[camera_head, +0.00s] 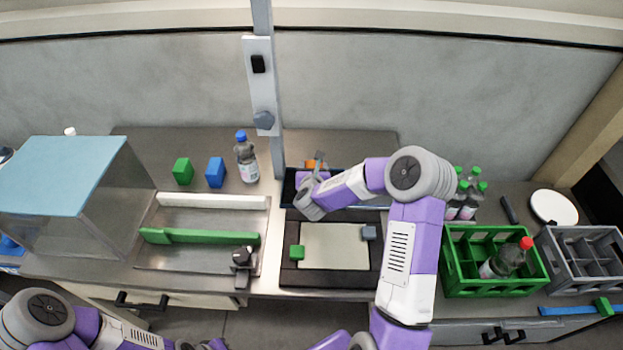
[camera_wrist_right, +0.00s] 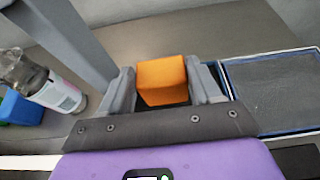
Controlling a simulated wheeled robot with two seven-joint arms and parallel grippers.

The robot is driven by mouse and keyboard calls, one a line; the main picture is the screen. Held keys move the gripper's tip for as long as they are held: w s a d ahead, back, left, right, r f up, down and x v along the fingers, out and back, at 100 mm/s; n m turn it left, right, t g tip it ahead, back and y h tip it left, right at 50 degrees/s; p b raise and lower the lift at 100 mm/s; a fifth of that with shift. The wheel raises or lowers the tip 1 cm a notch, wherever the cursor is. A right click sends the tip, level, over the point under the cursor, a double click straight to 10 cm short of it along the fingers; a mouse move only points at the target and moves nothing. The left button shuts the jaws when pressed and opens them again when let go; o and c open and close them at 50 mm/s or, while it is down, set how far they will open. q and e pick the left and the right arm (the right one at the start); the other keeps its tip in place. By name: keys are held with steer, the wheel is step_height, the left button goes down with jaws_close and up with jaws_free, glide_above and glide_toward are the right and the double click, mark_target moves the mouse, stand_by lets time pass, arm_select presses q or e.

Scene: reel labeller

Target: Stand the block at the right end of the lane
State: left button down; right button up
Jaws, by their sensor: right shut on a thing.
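My right gripper (camera_head: 316,162) is shut on an orange block (camera_head: 310,164), over or just behind a blue-edged dark tray (camera_head: 290,188). In the right wrist view the orange block (camera_wrist_right: 162,80) sits between the two grey fingers. Whether it touches the surface below, I cannot tell. At the left, a metal plate (camera_head: 190,218) carries a white bar (camera_head: 212,201) along its back and a green bar (camera_head: 200,237) in front, with a bare strip between them, seemingly the lane. My left arm shows at the bottom left; its fingers are not seen.
A green block (camera_head: 183,171), a blue block (camera_head: 216,172) and a bottle (camera_head: 246,160) stand behind the white bar. A grey post (camera_head: 273,110) rises between plate and tray. A clear-sided box (camera_head: 105,200) stands left. A green crate (camera_head: 452,270) is at right.

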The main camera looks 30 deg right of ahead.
steer(key=shift+w+f, duration=0.1)
steer(key=shift+f, duration=2.7)
steer(key=shift+f+b, duration=0.15)
steer(key=shift+b, duration=0.25)
steer(key=o, duration=1.1)
steer(key=shift+o, duration=0.2)
